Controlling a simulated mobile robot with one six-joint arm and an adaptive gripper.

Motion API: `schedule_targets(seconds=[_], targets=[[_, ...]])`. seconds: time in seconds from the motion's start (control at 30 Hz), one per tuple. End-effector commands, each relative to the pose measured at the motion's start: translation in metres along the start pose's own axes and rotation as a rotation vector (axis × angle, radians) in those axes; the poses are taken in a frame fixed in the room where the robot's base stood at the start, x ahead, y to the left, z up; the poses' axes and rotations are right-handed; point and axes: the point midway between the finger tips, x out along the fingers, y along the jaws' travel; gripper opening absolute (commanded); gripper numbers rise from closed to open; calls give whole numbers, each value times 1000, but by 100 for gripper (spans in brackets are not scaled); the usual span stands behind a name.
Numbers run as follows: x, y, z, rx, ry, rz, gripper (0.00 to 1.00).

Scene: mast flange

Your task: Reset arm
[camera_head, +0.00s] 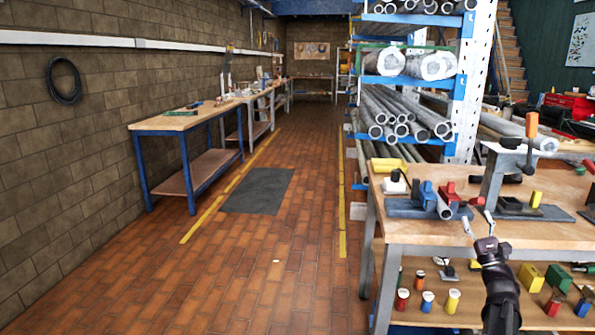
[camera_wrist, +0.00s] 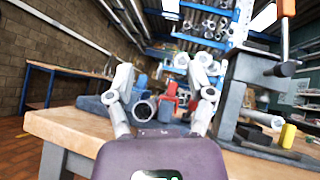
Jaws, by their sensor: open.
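My gripper (camera_head: 479,224) is at the right of the head view, raised at the front edge of the wooden workbench (camera_head: 512,232). Its two fingers are spread apart with nothing between them. In the wrist view my gripper (camera_wrist: 165,85) also shows open. Beyond its fingers a grey pipe end (camera_wrist: 144,109) sits with blue and red fixture parts (camera_head: 447,197) on the bench top. The fingers look apart from these parts.
A grey press with an orange-handled lever (camera_head: 531,125) stands on the bench. Coloured cylinders (camera_head: 428,301) and blocks (camera_head: 531,277) sit on the shelf below. A rack of pipes (camera_head: 400,115) stands behind. The tiled aisle (camera_head: 270,260) at left is open.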

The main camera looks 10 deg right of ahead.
Motion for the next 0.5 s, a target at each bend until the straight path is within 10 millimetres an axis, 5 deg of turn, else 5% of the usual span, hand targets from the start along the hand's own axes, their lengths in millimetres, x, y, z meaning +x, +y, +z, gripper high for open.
schedule_targets(seconds=[0.27, 0.5], targets=[[12, 114, -12, -137, 55, 314, 69], [2, 217, -22, -275, 73, 633, 69]])
